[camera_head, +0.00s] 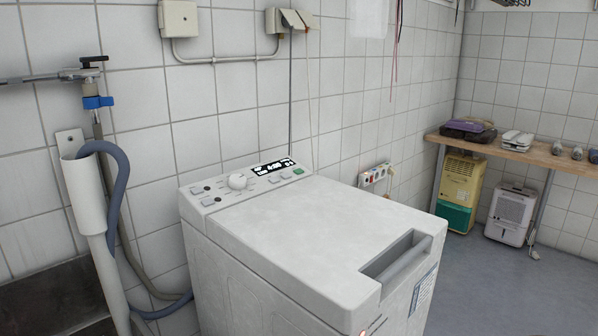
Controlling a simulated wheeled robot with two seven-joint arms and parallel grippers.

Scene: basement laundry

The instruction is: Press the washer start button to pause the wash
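The white top-loading washer (300,235) stands against the tiled wall in the middle of the head view, with its lid shut. Its control panel (245,183) runs along the back edge of the top. The panel has a round white dial (237,181), a lit dark display (273,168) with text too small to read surely, several small buttons, and a small green button (298,171) at the right end. I cannot read which button is marked start. Neither of my grippers shows in this view.
A power strip (375,175) is on the wall behind. A wooden bench (520,152) with dehumidifiers below stands at right. The floor (520,285) at right is clear.

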